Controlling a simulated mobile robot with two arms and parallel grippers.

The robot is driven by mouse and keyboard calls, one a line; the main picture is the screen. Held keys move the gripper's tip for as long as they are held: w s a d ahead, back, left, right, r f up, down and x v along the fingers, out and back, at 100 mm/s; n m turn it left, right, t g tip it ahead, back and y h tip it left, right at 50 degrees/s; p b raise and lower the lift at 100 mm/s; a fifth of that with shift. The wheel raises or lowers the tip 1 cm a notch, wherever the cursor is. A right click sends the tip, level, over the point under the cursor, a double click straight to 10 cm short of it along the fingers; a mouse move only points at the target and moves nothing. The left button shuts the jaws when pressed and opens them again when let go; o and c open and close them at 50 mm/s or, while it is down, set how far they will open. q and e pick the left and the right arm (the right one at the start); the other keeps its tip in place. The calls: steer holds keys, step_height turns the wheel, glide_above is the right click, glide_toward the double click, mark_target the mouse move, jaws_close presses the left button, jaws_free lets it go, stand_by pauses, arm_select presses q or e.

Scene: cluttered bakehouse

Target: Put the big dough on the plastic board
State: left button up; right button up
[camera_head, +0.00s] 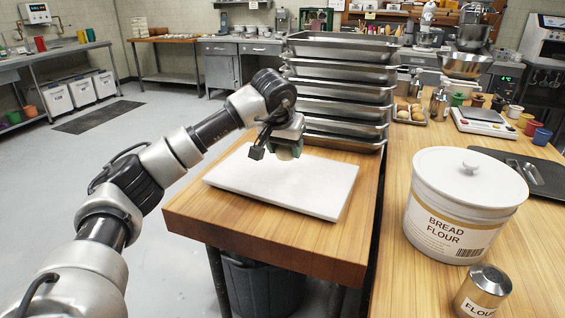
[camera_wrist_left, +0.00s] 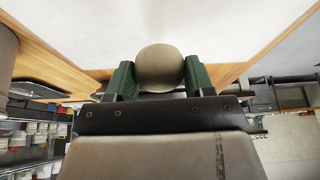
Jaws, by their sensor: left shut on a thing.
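My left gripper (camera_head: 285,146) is over the far part of the white plastic board (camera_head: 270,186), which lies flat on a wooden table. The gripper is shut on the big dough (camera_head: 284,154), a pale rounded lump mostly hidden by the gripper in the head view. In the left wrist view the dough (camera_wrist_left: 160,66) sits between the two green fingers, with the white board (camera_wrist_left: 160,22) beyond it. I cannot tell whether the dough touches the board. The rest of the board is bare. My right gripper is not in view.
A stack of metal trays (camera_head: 340,78) stands just behind the board. On the right-hand counter are a bread flour tub (camera_head: 462,215), a metal flour shaker (camera_head: 483,290), a scale (camera_head: 483,121) and a dark tray (camera_head: 540,172). A dark bin (camera_head: 262,285) is under the table.

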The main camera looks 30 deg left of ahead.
mark_target(282, 159)
arm_select(q)
steer(key=shift+w+a+f, duration=0.15)
steer(key=shift+a+f, duration=0.25)
steer(key=shift+a, duration=0.1)
steer(key=shift+f, duration=1.95)
steer(key=shift+f, duration=0.1)
steer(key=o, duration=0.7)
steer(key=shift+r, duration=0.55)
steer(key=v, duration=1.1)
steer(key=shift+s, duration=0.25)
